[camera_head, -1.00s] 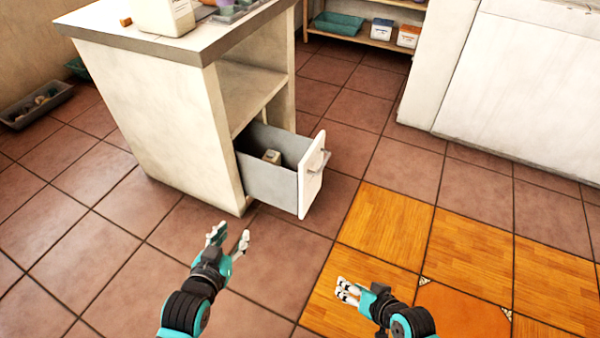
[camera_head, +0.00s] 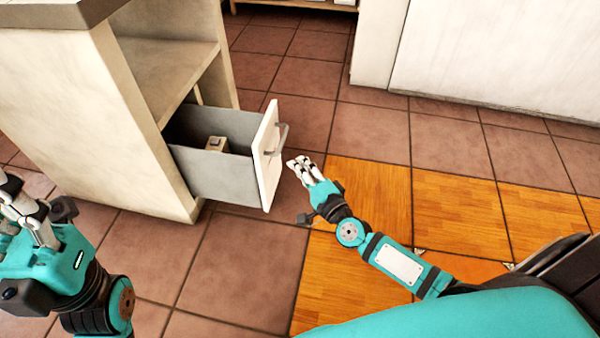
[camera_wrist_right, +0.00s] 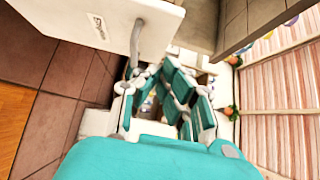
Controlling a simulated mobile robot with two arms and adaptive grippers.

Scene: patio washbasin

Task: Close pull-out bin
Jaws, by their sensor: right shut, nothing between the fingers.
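The pull-out bin (camera_head: 215,178) is a grey drawer with a white front panel (camera_head: 267,160), pulled out of the cabinet (camera_head: 100,110). A metal bar handle (camera_head: 281,140) sits on the panel's outer face. A small pale box (camera_head: 215,147) is inside the bin. My right gripper (camera_head: 300,164) is shut and empty, just outside the panel, close to the handle. In the right wrist view the handle (camera_wrist_right: 134,45) shows just beyond the fingers; I cannot tell whether they touch. My left gripper (camera_head: 22,205) is at the left edge, partly cut off, in front of the cabinet.
Tiled floor (camera_head: 240,260) lies in front of the cabinet, with orange wood-patterned tiles (camera_head: 455,210) to the right. A white wall or counter (camera_head: 500,60) stands at the back right. A low shelf (camera_head: 295,6) is at the back.

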